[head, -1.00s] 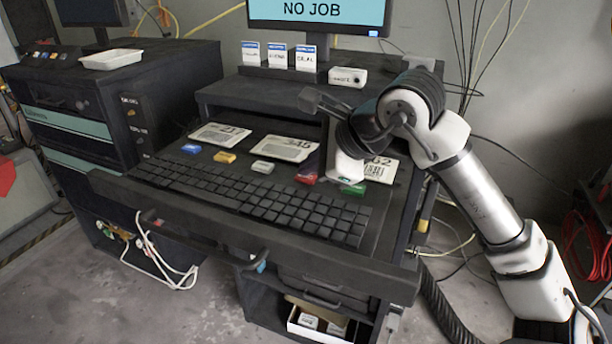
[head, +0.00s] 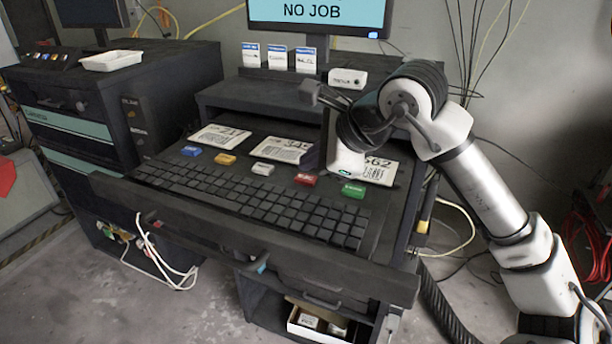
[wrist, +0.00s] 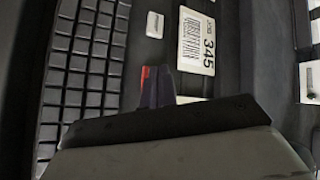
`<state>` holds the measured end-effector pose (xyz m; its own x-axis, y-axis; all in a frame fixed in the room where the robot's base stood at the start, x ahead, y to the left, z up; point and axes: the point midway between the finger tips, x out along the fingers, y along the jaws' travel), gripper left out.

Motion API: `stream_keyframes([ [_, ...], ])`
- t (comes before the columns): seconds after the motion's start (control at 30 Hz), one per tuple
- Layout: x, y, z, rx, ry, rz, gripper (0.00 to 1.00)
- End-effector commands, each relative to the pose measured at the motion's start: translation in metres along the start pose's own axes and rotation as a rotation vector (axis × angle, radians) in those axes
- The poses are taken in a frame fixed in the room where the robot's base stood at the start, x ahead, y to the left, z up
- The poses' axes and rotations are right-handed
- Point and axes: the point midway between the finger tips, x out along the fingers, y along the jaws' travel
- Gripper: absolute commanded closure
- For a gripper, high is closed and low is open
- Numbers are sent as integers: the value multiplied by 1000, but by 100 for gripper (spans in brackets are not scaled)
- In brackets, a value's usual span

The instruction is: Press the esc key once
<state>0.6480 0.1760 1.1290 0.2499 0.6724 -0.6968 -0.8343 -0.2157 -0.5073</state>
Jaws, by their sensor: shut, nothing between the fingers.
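The dark keyboard (head: 250,195) lies on the console's sloping desk; it also shows in the wrist view (wrist: 85,60). Its key legends are too small to read, so I cannot tell which key is esc. Behind it is a row of coloured keys: blue (head: 191,151), yellow (head: 225,158), white (head: 263,169), red (head: 306,179) and green (head: 353,190). My gripper (wrist: 158,88) is shut and empty, near the red key, which it partly hides in the wrist view. In the head view its fingers are mostly hidden beside my white wrist housing.
Paper cards (head: 284,150) lie behind the coloured keys. A monitor (head: 320,14) reads NO JOB, with small upright cards (head: 278,57) and a white box (head: 347,77) on the shelf below. A front rail (head: 180,229) edges the desk.

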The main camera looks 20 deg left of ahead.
Motion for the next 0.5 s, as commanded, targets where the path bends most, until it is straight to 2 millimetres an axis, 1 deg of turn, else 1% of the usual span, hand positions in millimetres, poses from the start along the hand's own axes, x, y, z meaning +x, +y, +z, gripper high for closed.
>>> stream_keyframes([
  [0.17,-5,-4,4,0,0,0,100],
  [0.5,-28,-21,21,0,1,0,100],
])
